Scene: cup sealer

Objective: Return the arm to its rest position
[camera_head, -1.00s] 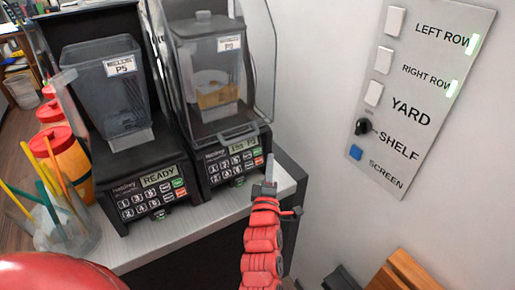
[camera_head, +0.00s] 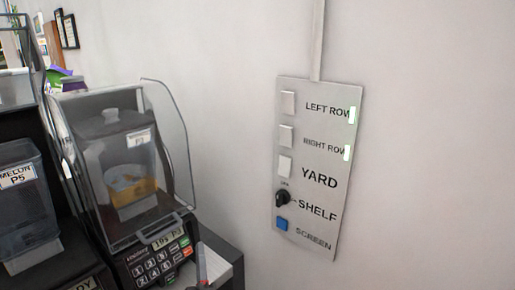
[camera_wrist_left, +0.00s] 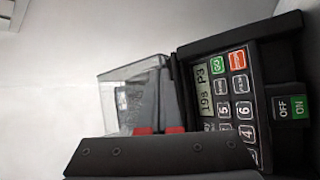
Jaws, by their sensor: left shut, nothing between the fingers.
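My left gripper (camera_head: 203,266) shows only as a narrow tip at the bottom of the head view, in front of the right-hand blender's keypad. It is shut and empty. In the head view, the rest of the left arm is out of frame. The left wrist view shows the blender's keypad (camera_wrist_left: 233,88) sideways, with a display that seems to read "19s P3". A dark bar and two small red parts lie along the bottom of that view. My right gripper is not in view.
The right-hand blender (camera_head: 125,170) has a clear cover and yellow contents. Another blender (camera_head: 25,215), labelled "MELON P5", stands at the left edge. A wall switch panel (camera_head: 306,170) hangs on the right. The wall area right of the panel is clear.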

